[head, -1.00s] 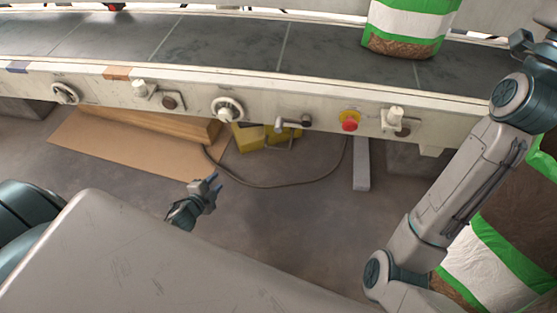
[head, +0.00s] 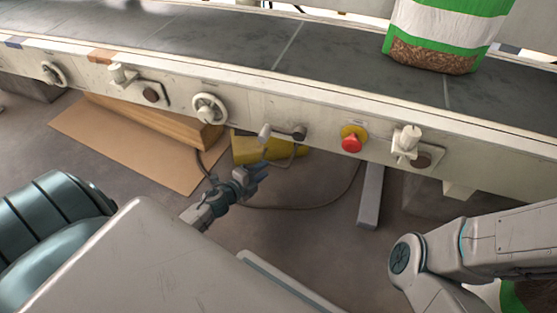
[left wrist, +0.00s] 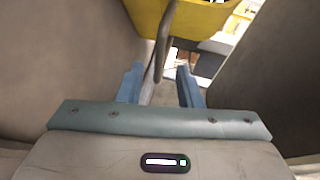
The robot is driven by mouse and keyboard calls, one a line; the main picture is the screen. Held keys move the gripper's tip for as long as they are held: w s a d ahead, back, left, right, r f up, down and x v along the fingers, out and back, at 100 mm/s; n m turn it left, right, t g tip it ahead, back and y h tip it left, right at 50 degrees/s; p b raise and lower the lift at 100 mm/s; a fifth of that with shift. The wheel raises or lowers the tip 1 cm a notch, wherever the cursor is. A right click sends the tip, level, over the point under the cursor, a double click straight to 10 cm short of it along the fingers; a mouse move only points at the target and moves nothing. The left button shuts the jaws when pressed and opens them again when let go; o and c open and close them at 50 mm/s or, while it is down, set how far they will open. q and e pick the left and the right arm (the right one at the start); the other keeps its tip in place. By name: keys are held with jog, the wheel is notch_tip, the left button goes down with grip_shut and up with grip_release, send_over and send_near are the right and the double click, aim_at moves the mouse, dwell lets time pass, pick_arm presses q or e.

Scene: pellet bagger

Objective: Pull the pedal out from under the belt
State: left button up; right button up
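The yellow pedal (head: 243,149) sits on the floor under the front edge of the belt (head: 335,60), partly hidden by the belt's side panel. A thin grey bar (head: 291,158) loops out at its right side. My left gripper (head: 262,173) is low in front of the pedal, its fingers pointing toward it. In the left wrist view the left gripper (left wrist: 160,86) has its two blue fingers apart. The pedal's yellow body (left wrist: 205,18) is ahead, and a grey bar (left wrist: 165,42) comes down toward the gap between the fingers. My right gripper is out of view.
A dark cable (head: 300,204) curves over the floor by the pedal. A flat cardboard sheet (head: 125,145) and a cardboard stack (head: 165,127) lie left. A grey leg (head: 371,195) stands right. The panel carries a red button (head: 351,143) and handwheels. A pellet bag (head: 440,40) stands on the belt.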

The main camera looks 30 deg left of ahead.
pick_arm(q)
jog(key=x, duration=0.7)
jog(key=shift+w+f+b, duration=0.1)
jog(key=shift+b, duration=0.25)
grip_shut()
